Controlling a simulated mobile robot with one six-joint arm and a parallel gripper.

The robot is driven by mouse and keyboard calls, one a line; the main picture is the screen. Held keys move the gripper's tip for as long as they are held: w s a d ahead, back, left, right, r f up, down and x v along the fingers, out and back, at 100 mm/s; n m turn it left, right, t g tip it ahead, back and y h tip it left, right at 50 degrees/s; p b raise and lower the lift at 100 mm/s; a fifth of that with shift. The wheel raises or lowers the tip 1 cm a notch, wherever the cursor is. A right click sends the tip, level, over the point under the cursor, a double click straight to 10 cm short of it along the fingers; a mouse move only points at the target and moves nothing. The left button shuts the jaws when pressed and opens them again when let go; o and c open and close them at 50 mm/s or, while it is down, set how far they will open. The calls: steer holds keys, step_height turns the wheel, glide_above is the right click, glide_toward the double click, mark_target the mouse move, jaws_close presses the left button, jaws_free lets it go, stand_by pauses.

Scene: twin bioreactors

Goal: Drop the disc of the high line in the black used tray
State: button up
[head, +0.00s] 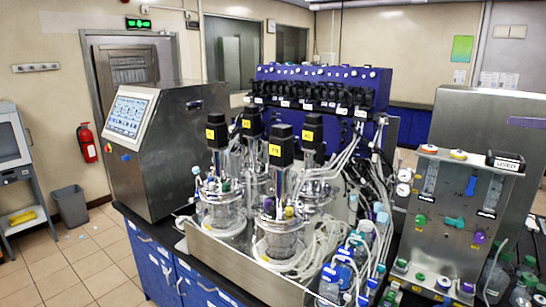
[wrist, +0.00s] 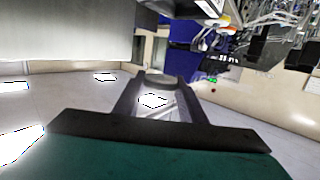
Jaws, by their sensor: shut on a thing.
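The black used tray (head: 505,155) sits on the top right of the steel valve panel, with a white label reading USED on its front. My gripper (wrist: 156,88) shows only in the wrist view, with its two dark fingers shut on a small grey round-edged thing (wrist: 155,77), seen edge-on at the fingertips. It looks like the disc, but no marking on it shows which line it is from. The head view shows neither my gripper nor the held disc. In the tilted wrist view the held disc is apart from everything around it.
Glass bioreactors (head: 280,240) with black motors stand left. Open floor (head: 75,265) lies at the far left.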

steer(key=shift+w+a+f, duration=0.1)
steer(key=shift+w+a, duration=0.05)
steer(key=shift+w, duration=0.05)
steer(key=shift+f, duration=2.95)
steer(key=o, duration=1.1)
steer(key=shift+b+v, duration=0.4)
steer(key=shift+v, duration=0.4)
steer(key=b+v, duration=0.4)
steer(key=v, duration=0.8)
steer(key=shift+s, duration=0.15)
